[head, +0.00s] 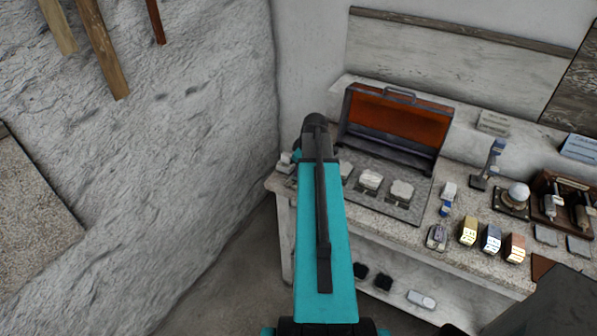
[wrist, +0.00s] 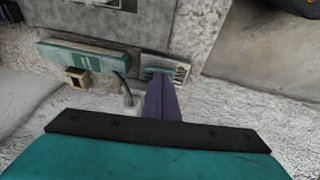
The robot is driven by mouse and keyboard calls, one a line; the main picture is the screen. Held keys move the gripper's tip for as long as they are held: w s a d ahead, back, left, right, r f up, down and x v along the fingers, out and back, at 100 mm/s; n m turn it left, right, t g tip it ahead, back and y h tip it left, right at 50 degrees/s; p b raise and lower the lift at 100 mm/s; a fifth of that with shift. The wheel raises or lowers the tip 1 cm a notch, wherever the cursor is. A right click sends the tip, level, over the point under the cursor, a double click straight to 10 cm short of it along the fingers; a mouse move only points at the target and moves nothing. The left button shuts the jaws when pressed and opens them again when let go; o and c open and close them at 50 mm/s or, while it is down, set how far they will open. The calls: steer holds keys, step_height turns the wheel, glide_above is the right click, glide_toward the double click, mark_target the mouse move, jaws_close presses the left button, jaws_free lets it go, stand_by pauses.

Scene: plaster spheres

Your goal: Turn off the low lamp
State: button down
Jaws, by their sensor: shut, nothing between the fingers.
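My gripper (wrist: 160,82) shows in the wrist view as purple fingers, shut and empty. Their tips are over or against a small pale box with dark slats (wrist: 180,69); contact cannot be told. In the head view my own teal arm hides the gripper, near the bench's left end. No thing is clearly the low lamp. A white ball on a dark square base (head: 519,191) stands on the bench at right, and a small blue-grey upright device (head: 489,163) stands beside it. Whether either is lit cannot be told.
An open case with an orange-lined lid (head: 396,118) stands on the bench (head: 391,233), right of my arm. Gold, silver and copper blocks (head: 490,239) stand near the front edge. A rough white wall (head: 150,150) is at left. The wrist view shows a teal-and-white box (wrist: 88,57).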

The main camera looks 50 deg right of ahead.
steer(key=shift+w+d, duration=0.1)
steer(key=shift+d, duration=0.45)
steer(key=shift+r, duration=0.15)
steer(key=shift+a+r+p, duration=0.25)
steer(key=shift+r+p, duration=0.2)
steer(key=shift+r, duration=0.6)
steer(key=shift+a+r+p, duration=0.2)
steer(key=shift+r+p, duration=0.25)
steer(key=shift+r, duration=0.6)
steer(key=a+b+v, duration=0.1)
steer(key=b+v, duration=0.2)
steer(key=v, duration=0.6)
steer(key=shift+s+a+b, duration=0.15)
steer(key=shift+s+b, duration=0.15)
steer(key=shift+s, duration=0.05)
steer(key=shift+r, duration=0.15)
